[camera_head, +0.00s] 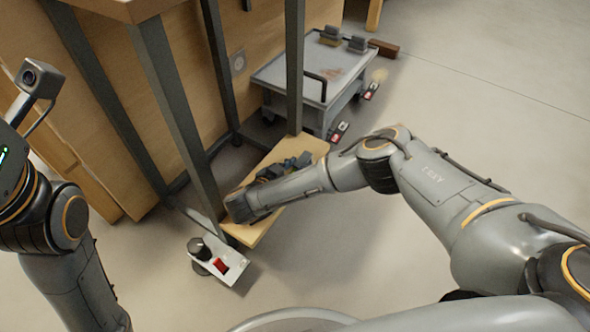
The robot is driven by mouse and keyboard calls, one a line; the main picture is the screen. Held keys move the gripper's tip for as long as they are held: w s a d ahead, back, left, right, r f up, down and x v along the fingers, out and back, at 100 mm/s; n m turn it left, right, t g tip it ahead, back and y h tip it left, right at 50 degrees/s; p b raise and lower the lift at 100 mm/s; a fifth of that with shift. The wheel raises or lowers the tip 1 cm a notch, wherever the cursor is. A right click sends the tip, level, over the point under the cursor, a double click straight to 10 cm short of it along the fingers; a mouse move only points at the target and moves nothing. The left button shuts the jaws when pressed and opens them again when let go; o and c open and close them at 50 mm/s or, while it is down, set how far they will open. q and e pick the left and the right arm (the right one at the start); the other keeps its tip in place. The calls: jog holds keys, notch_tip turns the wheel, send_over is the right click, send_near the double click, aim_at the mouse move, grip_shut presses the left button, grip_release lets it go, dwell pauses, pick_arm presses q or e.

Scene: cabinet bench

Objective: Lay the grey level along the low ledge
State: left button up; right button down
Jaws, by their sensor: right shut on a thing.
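The low ledge (250,233) is a narrow pale wooden board set low between dark metal legs, running diagonally from near the front post toward the upper right. My right arm reaches in from the right, with its wrist low over the ledge. My right gripper (288,167) is a dark shape just above or at the board, partly hidden behind my own forearm. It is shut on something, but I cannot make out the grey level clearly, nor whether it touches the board. My left arm is at the left edge; its fingers are out of view.
A grey wheeled cart (330,85) stands behind the ledge, with small dark items on top. A white switch box (217,260) with a black knob and red switch sits at the ledge's near end. A wooden cabinet (180,85) stands behind the metal legs. Open floor lies to the right.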

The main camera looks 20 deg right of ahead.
jog(key=shift+r, duration=0.1)
jog(key=shift+f, duration=0.2)
jog(key=c, duration=1.1)
grip_release()
jog(key=shift+r, duration=0.1)
